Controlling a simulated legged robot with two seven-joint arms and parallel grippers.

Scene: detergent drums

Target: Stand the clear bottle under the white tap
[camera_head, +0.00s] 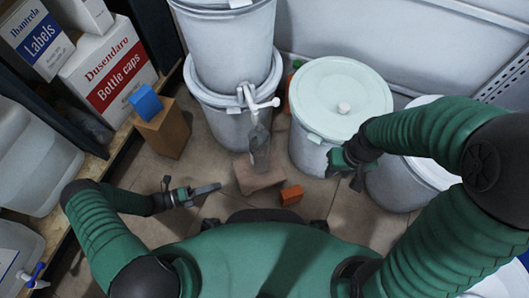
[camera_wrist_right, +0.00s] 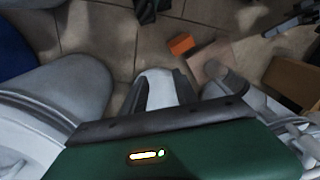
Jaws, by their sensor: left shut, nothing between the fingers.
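The clear bottle (camera_head: 260,150) looks upright in the head view, with its base at the pale brown block (camera_head: 258,180) on the floor. Its top is just below the spout of the white tap (camera_head: 252,98), which sticks out from the stacked white drums. Whether the mouth lines up exactly with the spout I cannot tell. My left gripper (camera_head: 207,189) is shut and empty, left of the block and apart from the bottle. My right gripper (camera_head: 346,168) is right of the bottle, beside the lidded drum, away from the bottle; its fingers look apart in the right wrist view (camera_wrist_right: 163,95).
A small orange block (camera_head: 291,194) lies right of the brown block. A lidded white drum (camera_head: 341,98) stands to the right, another (camera_head: 405,185) nearer me. A brown box (camera_head: 164,132) with a blue block (camera_head: 146,102) stands left. Floor around my left gripper is clear.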

